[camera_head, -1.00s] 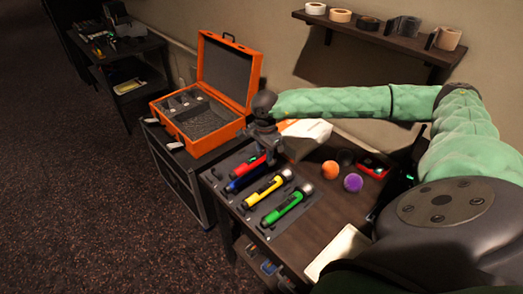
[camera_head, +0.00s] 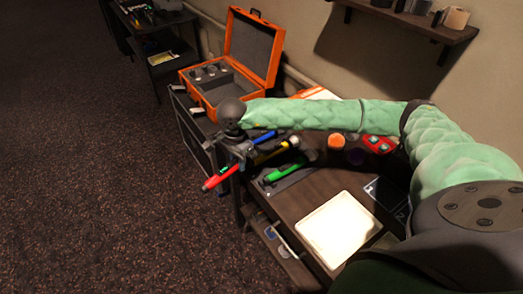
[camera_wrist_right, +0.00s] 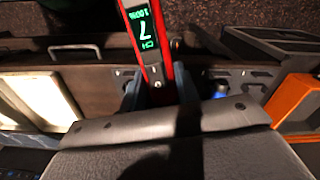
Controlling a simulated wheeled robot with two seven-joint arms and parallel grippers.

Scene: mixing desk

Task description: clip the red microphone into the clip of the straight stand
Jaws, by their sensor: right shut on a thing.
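The red microphone (camera_head: 217,180) is held by my right gripper (camera_head: 239,163), off the front left edge of the desk. It points down to the left, and part of it is hidden by the gripper. In the right wrist view the red microphone (camera_wrist_right: 147,42) shows a green-lit display between the fingers of the right gripper (camera_wrist_right: 157,92). No straight stand or clip can be made out in these views. My left gripper is not in view.
Blue (camera_head: 262,135), yellow (camera_head: 271,151) and green (camera_head: 282,173) microphones lie on the desk beside the arm. A pale pad (camera_head: 338,232) lies nearer. An open orange case (camera_head: 251,47) stands behind. The carpet (camera_head: 100,200) at left is clear.

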